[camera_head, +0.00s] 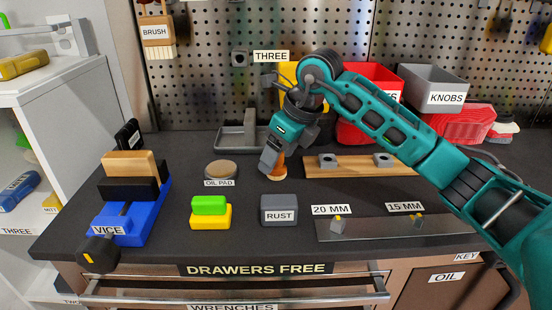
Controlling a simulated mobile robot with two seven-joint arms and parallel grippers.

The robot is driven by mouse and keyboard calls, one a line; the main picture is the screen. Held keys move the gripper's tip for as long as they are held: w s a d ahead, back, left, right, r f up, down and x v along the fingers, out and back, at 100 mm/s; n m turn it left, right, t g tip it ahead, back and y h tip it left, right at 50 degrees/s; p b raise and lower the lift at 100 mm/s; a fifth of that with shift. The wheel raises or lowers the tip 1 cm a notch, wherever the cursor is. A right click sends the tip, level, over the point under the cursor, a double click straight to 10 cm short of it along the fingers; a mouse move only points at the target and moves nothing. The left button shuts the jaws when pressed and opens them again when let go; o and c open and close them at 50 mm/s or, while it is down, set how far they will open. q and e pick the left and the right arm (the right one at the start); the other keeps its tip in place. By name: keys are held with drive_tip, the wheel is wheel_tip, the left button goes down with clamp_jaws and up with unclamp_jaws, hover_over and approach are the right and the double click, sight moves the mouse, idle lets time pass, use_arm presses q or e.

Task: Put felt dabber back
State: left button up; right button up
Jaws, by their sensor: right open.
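A small orange and tan piece, which looks like the felt dabber (278,182), stands on the dark bench top just right of the round oil pad (221,169). Its upper part is hidden by my right gripper (273,161). That gripper reaches down from the upper right, and its fingers are open at the top of the piece. I cannot tell whether they touch it. The oil pad has a tan top in a dark dish, with its label in front. My left gripper is not in view.
A blue vice (135,212) stands at the left. A green and yellow block pair (210,211) and a grey rust box (279,209) are in front. A wooden rail (340,168) lies right of my gripper. A grey tray (238,139) and bins stand behind.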

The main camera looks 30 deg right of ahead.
drive_tip(key=v, duration=1)
drive_tip(key=shift+p, duration=0.4)
drive_tip(key=shift+s, duration=0.1)
